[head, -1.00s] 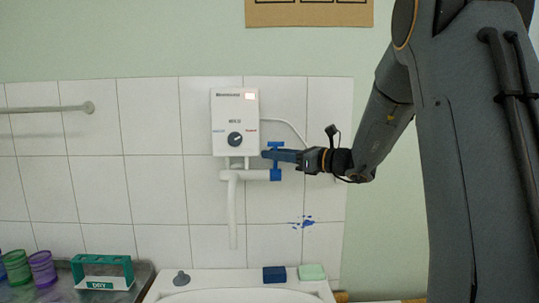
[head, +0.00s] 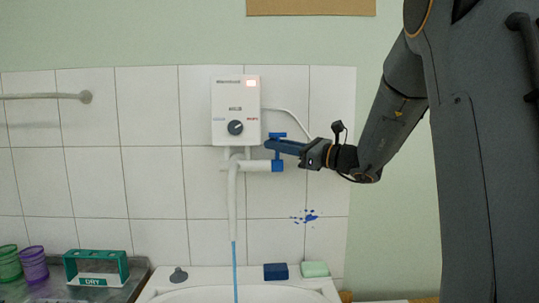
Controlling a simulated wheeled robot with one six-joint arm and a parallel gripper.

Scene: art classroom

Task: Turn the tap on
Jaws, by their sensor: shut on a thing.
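The tap is a white pipe with a long downward spout (head: 232,205) under a white wall heater (head: 236,110) with a black knob and a lit indicator. Its blue handle (head: 277,164) is at the right end of the pipe. My gripper (head: 280,146) comes in from the right and is shut on the blue handle; its fingers hide part of it. A thin blue stream of water (head: 235,270) runs from the spout down to the white basin (head: 190,285).
A blue block (head: 275,271) and a pale green block (head: 314,269) lie on the basin's back ledge, beside a grey stopper (head: 179,275). At left, a metal counter holds a green rack (head: 97,268), a purple cup (head: 33,264) and a green cup (head: 8,264).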

